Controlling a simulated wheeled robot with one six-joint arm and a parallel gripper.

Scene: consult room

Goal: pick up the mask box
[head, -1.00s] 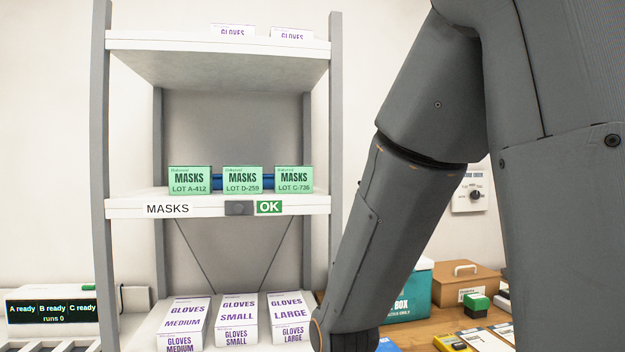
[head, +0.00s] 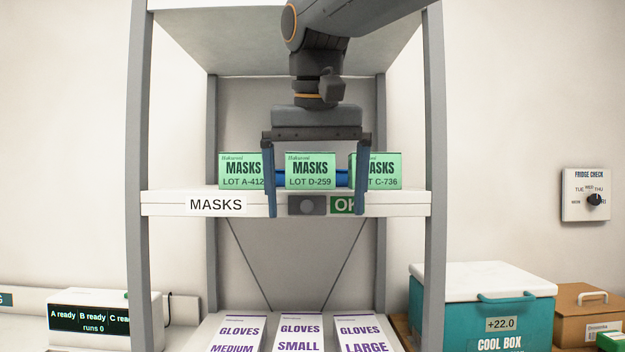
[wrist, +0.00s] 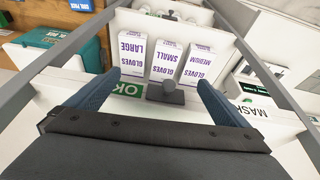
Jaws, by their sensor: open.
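Three green mask boxes stand in a row on the middle shelf (head: 275,203) in the head view: LOT A-412 (head: 240,170) at left, LOT D-259 (head: 310,170) in the middle and LOT C-736 (head: 386,170) at right. My gripper (head: 315,212) is open and empty in front of the shelf, its two fingers hanging down either side of the middle box in the picture. The fingers partly cover the two outer boxes. In the wrist view my gripper (wrist: 157,88) shows spread fingers with nothing between them; no mask box is visible there.
Gloves boxes (head: 300,332) stand on the lower shelf. The shelf edge carries a MASKS label (head: 216,205), a dark grey block (head: 307,205) and a green OK sign (head: 343,205). Grey posts (head: 434,200) flank the shelf. A blue item lies behind the mask boxes. A cool box (head: 482,310) stands right.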

